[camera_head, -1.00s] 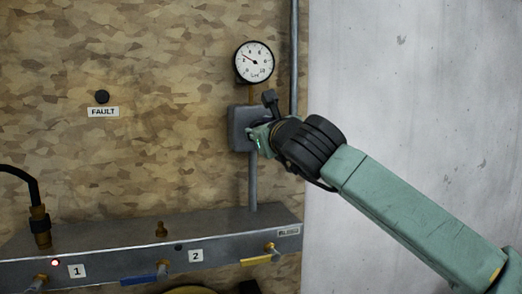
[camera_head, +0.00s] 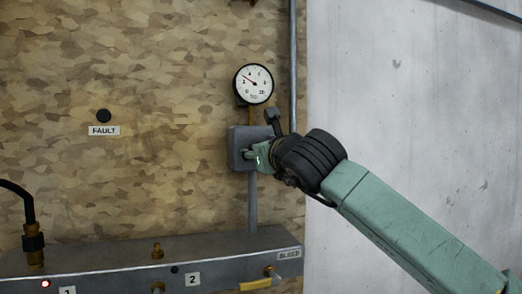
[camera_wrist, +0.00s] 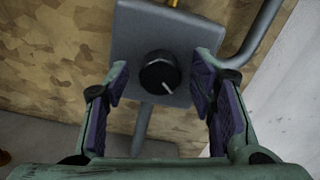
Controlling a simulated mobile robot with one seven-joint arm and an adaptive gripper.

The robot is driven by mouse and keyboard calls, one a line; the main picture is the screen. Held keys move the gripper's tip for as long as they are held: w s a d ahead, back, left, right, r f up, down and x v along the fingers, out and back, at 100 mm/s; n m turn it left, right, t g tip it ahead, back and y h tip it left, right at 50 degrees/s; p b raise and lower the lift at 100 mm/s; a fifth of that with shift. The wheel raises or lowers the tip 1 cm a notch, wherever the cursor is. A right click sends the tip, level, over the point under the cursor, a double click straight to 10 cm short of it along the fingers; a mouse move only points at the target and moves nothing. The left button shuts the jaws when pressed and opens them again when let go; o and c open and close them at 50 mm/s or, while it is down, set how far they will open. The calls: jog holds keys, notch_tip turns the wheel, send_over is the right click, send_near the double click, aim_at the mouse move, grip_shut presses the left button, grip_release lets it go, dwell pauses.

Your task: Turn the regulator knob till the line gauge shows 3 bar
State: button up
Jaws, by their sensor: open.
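The line gauge (camera_head: 253,84) is a round white dial on the wall above the grey regulator box (camera_head: 237,150). Its needle points up and to the left; the exact reading is too small to tell. In the wrist view the black regulator knob (camera_wrist: 160,73) sits on the box (camera_wrist: 126,31), with a white mark pointing to its lower right. My gripper (camera_wrist: 161,92) is open, one finger on either side of the knob and apart from it. In the head view my gripper (camera_head: 254,156) is in front of the box and hides the knob.
A grey manifold (camera_head: 120,258) with fittings, a red light (camera_head: 46,284) and BLEED label (camera_head: 289,254) runs along the bottom. A FAULT label (camera_head: 104,130) and black button (camera_head: 103,115) are at the left. A grey pipe (camera_head: 292,60) runs up at the right.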

jog(key=v, duration=1.2)
